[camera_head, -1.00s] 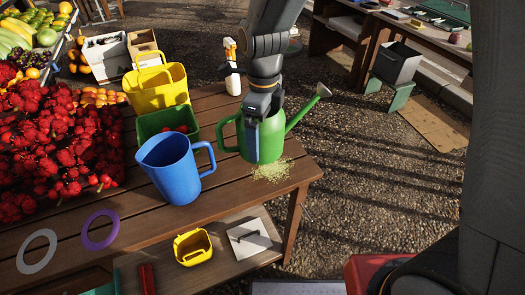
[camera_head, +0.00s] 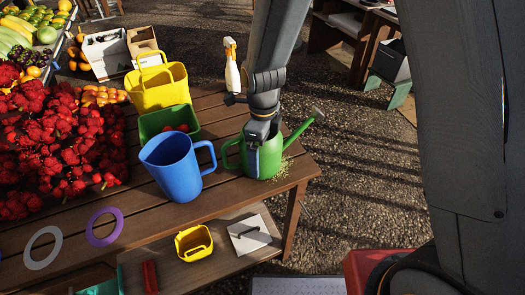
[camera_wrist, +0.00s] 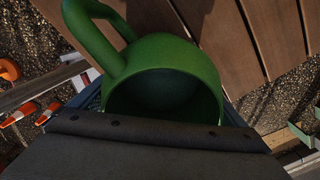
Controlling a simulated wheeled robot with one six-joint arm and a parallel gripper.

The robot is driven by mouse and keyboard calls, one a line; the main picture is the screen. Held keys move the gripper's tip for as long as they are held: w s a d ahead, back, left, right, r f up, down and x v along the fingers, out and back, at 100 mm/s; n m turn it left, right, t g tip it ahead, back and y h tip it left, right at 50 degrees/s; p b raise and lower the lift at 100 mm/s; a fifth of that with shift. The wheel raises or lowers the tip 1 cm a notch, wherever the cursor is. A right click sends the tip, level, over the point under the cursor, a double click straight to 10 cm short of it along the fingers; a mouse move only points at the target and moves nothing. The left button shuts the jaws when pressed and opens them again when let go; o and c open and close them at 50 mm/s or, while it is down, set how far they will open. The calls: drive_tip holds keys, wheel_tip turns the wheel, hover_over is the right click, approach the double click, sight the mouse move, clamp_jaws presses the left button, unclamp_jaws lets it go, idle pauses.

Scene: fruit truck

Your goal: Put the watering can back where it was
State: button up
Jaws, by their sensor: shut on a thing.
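The green watering can (camera_head: 270,161) is upright at the right end of the wooden table (camera_head: 225,197), its handle to the left and its spout to the right. My gripper (camera_head: 259,143) comes down from above and is shut on the can's upper wall. In the wrist view the can's round opening and green body (camera_wrist: 165,58) fill the middle, with the handle at upper left. The can's base appears at the tabletop; I cannot tell whether it bears on it. Yellowish grains (camera_head: 284,168) show beside and partly behind the can.
A blue pitcher (camera_head: 172,168) stands close to the left of the can's handle. Behind it are a green bin (camera_head: 155,127) and a yellow container (camera_head: 157,91). The table's right edge is near the can.

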drive_tip(key=shift+f, duration=0.1)
drive_tip(key=o, duration=1.4)
drive_tip(key=shift+c, duration=0.2)
wheel_tip(320, 180, up, 12)
drive_tip(key=b, duration=0.3)
drive_tip(key=s+d+f+n, duration=0.1)
drive_tip(key=s+d+n, duration=0.3)
drive_tip(key=d+n, duration=0.6)
drive_tip(key=s+d+f+n+t, duration=0.1)
drive_tip(key=s+d+n, duration=0.2)
drive_tip(key=d+n, duration=0.7)
drive_tip(key=shift+s+d+f+n, duration=0.15)
drive_tip(key=shift+s+d+n, duration=0.2)
drive_tip(key=shift+n, duration=0.55)
drive_tip(key=shift+f, duration=0.15)
